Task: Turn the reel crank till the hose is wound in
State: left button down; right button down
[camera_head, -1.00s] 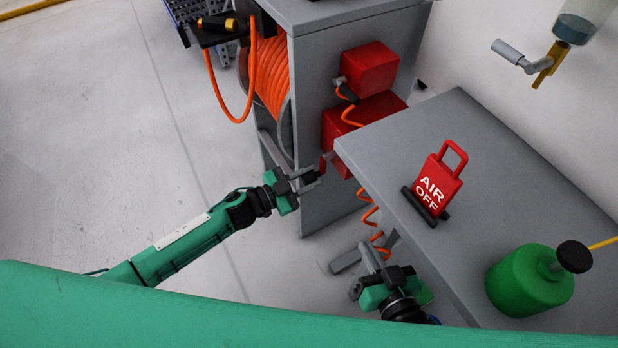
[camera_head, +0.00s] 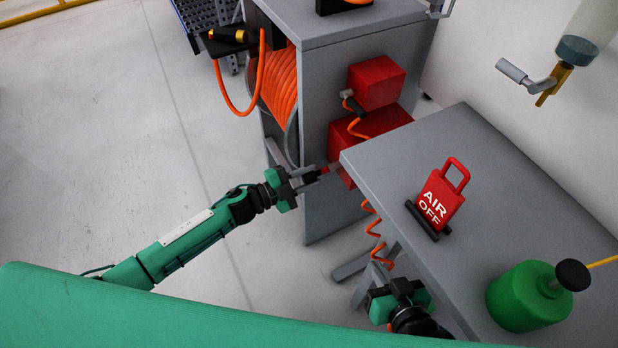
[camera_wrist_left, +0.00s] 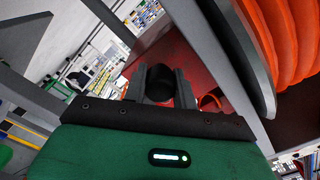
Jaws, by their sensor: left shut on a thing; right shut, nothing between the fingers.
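The reel of orange hose (camera_head: 278,85) sits in the left side of the grey cabinet (camera_head: 318,100). A loop of hose hangs outside it, below a black and yellow nozzle (camera_head: 228,35) on a dark shelf. My left gripper (camera_head: 307,179) is beside the reel's lower edge, shut on the black crank handle. The handle (camera_wrist_left: 160,82) shows between both fingers in the left wrist view, with the reel rim and orange coils at right. The crank's arm is mostly hidden. My right gripper (camera_head: 367,289) is low beside the table, shut and empty.
The grey table (camera_head: 500,185) stands at right with a red AIR OFF sign (camera_head: 440,195) and a green bottle (camera_head: 527,297). Red boxes (camera_head: 377,82) with a coiled orange cord are on the cabinet's side. The floor at left is clear.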

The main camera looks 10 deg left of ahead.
dwell(0.4)
pick_arm(q)
jog(key=c, duration=1.1)
grip_release()
jog(key=shift+a, duration=0.1)
jog(key=p+v, duration=0.1)
jog(key=v, duration=1.2)
jog(key=shift+s+a, duration=0.25)
pick_arm(e)
jog(key=shift+s+d+f+g+h, duration=0.15)
jog(key=shift+d+g+h, duration=0.25)
jog(key=shift+d+g, duration=0.5)
pick_arm(q)
jog(key=shift+c, duration=0.3)
pick_arm(e)
jog(key=shift+d, duration=0.15)
